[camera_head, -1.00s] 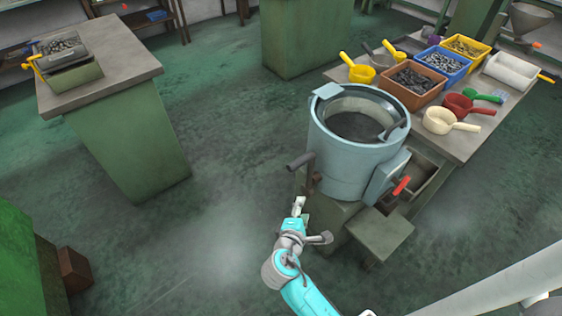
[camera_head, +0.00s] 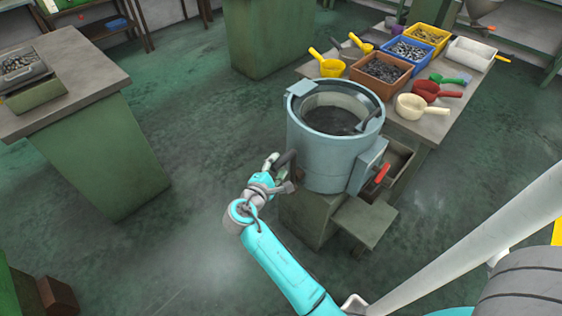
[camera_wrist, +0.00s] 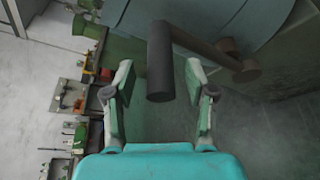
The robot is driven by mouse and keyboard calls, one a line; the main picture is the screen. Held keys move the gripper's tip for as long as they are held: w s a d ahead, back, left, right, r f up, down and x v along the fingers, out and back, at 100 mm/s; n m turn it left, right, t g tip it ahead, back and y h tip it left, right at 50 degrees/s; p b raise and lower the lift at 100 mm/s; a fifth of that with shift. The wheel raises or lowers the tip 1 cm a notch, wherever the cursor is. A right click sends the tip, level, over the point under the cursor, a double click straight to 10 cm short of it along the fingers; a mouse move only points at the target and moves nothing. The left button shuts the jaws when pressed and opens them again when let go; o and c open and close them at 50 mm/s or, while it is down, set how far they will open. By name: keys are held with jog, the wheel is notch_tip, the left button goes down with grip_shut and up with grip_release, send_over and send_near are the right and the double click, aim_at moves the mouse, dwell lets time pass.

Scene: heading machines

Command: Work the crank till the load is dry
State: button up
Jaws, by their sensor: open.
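The grey-blue spin dryer drum (camera_head: 325,150) stands on a green base, with a dark load (camera_head: 332,120) inside its open top. Its crank handle, a dark cylindrical grip (camera_wrist: 160,62) on a brown arm (camera_wrist: 215,50), sticks out at the drum's left side. My gripper (camera_wrist: 160,95) is open in the wrist view, with the grip between its two fingers and clear space on both sides. In the head view my gripper (camera_head: 275,162) is at the drum's left side, beside the crank grip (camera_head: 287,159). Whether the load is wet cannot be told.
A bench (camera_head: 432,128) behind holds bins of small parts and scoops. Another bench (camera_head: 75,80) stands at left. Open floor lies between.

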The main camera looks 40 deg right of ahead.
aim_at(282, 162)
jog(key=shift+x, duration=1.6)
grip_shut()
